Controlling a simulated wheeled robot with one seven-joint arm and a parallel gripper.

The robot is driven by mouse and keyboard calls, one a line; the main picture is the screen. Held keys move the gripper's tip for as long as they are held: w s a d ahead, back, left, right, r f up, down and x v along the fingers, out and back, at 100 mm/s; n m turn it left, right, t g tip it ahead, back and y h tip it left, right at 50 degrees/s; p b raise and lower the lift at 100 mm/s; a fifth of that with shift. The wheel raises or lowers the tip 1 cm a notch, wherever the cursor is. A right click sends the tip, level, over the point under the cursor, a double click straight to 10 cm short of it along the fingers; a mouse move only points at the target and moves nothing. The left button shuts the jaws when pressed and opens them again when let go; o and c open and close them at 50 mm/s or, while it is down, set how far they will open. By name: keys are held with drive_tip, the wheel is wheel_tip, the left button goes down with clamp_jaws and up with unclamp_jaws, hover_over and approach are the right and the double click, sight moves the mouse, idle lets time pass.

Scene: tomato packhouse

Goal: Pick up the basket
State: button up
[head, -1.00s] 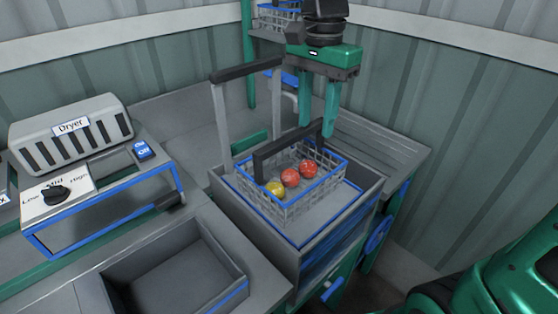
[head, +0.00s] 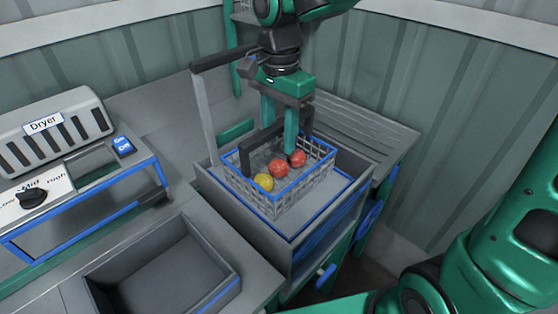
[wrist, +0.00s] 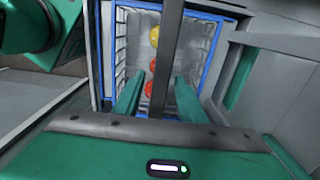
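The basket (head: 291,193) is grey wire mesh with a blue rim and a dark raised handle (head: 262,139). It holds a yellow tomato (head: 264,182) and two red ones (head: 278,168). It stands upright in a grey open-topped unit (head: 330,213). My gripper (head: 280,138) is pointing down over the basket at the handle. In the wrist view, the open green fingers of my gripper (wrist: 158,82) lie on either side of the dark handle bar (wrist: 171,35), with gaps visible. The basket mesh (wrist: 196,50) shows beneath. The far finger is partly hidden in the head view.
A tall grey frame with a dark top bar (head: 222,57) rises beside the basket's left. A dryer (head: 50,133) stands at left. An empty grey bin (head: 165,275) is at front left. A slatted surface (head: 365,130) lies behind right, near the wall.

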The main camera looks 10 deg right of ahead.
wheel_tip(320, 180, down, 2)
clamp_jaws()
drive_tip(key=shift+r, duration=0.1)
idle(1.5)
